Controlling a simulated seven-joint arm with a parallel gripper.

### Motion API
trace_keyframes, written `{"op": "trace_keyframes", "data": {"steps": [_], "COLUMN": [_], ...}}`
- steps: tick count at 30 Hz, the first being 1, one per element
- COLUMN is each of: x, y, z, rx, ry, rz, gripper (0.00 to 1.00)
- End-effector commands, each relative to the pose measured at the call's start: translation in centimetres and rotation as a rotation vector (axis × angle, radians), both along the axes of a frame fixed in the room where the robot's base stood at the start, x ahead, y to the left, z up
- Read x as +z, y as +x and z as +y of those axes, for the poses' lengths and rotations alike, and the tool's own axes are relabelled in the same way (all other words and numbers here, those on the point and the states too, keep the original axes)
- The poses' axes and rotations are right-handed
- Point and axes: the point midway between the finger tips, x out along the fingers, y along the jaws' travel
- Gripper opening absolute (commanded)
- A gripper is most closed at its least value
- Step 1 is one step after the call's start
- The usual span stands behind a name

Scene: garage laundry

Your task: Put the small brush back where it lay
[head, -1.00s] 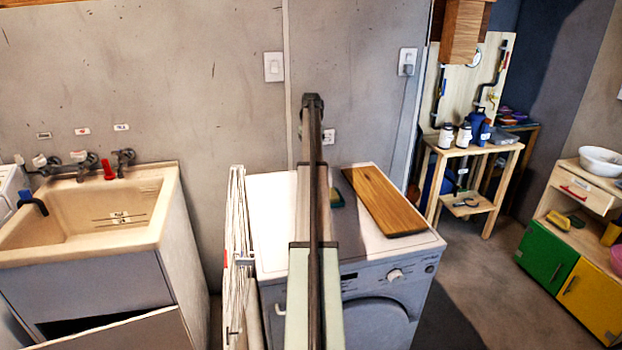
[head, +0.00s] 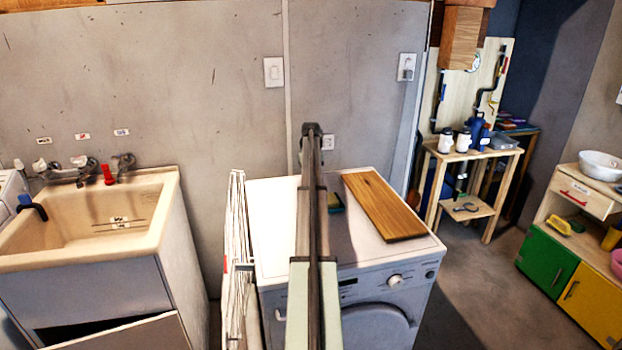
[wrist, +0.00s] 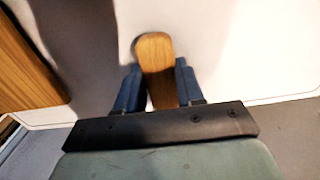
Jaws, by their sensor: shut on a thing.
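The small brush (wrist: 155,52) shows in the wrist view as a rounded wooden body between the two blue fingers of my gripper (wrist: 157,85). The gripper is shut on it. The brush is over the white top of the washing machine (wrist: 228,45); I cannot tell whether it touches that top. Its bristles are not visible. In the head view my arm hides the gripper and the brush.
A wooden board (head: 384,205) lies on the right of the washing machine top (head: 265,200). A folded drying rack (head: 237,260) stands at the machine's left side.

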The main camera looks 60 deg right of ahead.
Motion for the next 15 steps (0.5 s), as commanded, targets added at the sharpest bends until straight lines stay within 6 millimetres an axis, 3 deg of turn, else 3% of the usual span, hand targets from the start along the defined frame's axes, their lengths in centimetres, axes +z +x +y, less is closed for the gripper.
{"op": "trace_keyframes", "data": {"steps": [6,7,15], "x": [-0.33,-0.29,-0.27], "y": [-0.01,0.00,-0.01], "z": [0.01,0.00,0.01], "rx": [0.000,0.000,0.000], "ry": [0.000,0.000,0.000], "rz": [0.000,0.000,0.000], "gripper": [0.09,0.40,0.63]}}
